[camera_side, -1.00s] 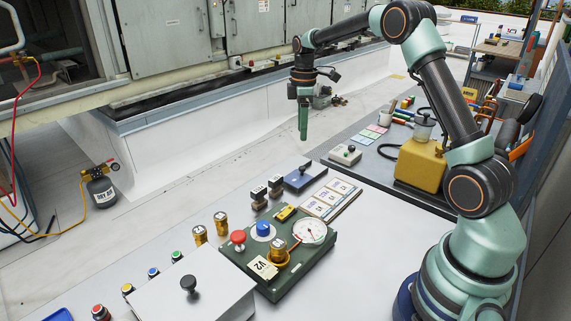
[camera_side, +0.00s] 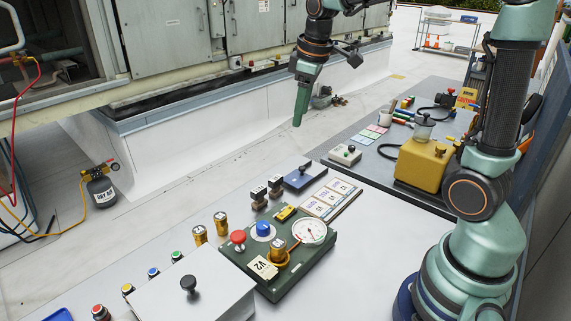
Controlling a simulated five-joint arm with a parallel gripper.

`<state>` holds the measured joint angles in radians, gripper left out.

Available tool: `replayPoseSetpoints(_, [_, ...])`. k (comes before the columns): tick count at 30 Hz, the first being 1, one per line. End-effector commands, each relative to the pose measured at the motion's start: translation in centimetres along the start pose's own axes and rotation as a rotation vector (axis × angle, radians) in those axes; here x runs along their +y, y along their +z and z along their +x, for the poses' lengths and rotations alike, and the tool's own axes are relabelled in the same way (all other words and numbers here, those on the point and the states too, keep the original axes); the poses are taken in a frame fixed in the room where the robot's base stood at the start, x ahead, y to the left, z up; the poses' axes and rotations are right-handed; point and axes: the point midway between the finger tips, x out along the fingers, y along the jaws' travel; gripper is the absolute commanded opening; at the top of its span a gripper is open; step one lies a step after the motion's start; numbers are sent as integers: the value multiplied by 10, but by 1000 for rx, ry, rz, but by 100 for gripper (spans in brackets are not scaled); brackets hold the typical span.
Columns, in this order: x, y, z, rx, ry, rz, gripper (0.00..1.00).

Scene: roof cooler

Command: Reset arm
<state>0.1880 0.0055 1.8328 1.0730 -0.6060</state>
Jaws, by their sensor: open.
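My gripper (camera_side: 301,105) hangs in the air above the far edge of the grey bench, with its green fingers pointing down and slightly left. It is open, with nothing seen between the fingers, though they overlap from this side. It is well apart from everything on the bench. My arm rises at the right and its upper part leaves the top of the picture. On the bench below stands a green panel (camera_side: 262,289) with a red button, a blue knob, a round gauge and a brass fitting.
A white box (camera_side: 205,290) with a black knob stands front left, beside coloured buttons. Brass fittings (camera_side: 200,235), a blue box (camera_side: 304,176) and a card rack (camera_side: 325,203) are near the panel. A yellow can (camera_side: 420,165) stands by my arm. The bench's front right is clear.

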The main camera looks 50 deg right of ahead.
Motion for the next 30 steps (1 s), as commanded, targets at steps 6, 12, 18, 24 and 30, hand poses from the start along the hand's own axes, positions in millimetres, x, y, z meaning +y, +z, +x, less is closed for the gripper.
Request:
replayPoseSetpoints(6, [-50,26,-26,101,31,154,56])
replayPoseSetpoints(12, [-89,53,-31,192,32,295,56])
replayPoseSetpoints(18, [-112,71,-26,254,20,394,56])
replayPoseSetpoints(24, [-118,77,-24,271,14,428,56])
replayPoseSetpoints(30, [-118,77,-24,271,14,428,56])
